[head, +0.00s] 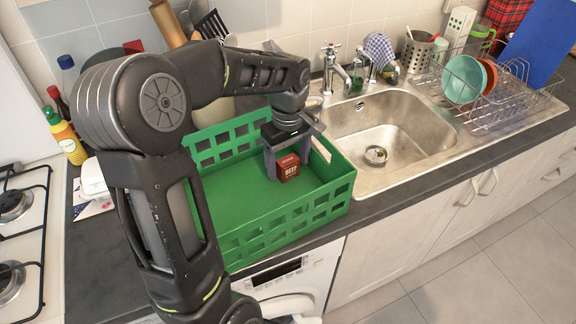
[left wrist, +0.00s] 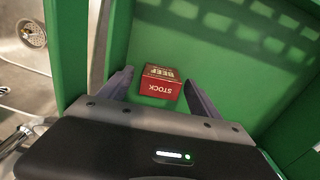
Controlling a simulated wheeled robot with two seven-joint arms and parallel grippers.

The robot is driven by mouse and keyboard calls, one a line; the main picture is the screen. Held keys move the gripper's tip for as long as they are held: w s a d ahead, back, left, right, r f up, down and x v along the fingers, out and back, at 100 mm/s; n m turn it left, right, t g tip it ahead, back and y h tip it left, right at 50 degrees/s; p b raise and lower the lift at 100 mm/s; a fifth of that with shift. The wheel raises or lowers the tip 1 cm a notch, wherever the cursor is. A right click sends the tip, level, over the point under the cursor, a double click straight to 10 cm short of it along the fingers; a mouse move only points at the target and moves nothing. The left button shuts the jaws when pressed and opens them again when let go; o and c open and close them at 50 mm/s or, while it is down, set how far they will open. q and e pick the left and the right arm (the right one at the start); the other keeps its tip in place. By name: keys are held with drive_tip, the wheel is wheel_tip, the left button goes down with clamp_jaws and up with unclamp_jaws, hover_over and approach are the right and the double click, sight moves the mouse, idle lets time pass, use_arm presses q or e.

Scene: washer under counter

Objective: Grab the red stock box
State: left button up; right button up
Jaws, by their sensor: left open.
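In the left wrist view the box (left wrist: 160,88) shows "STOCK" and "BEEF" lettering and lies between the fingertips. My left gripper (head: 287,174) reaches down into the crate from above, with one finger on each side of the box. In the left wrist view the left gripper (left wrist: 158,84) is open, with gaps between its fingers and the box. My right gripper is not in view.
A sink (head: 385,142) and a dish rack (head: 490,95) are to the right. Bottles (head: 66,137) and a hob (head: 22,235) are at the left. A washer (head: 290,279) is under the counter.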

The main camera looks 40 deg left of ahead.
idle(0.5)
use_arm(q)
drive_tip(key=c, duration=1.5)
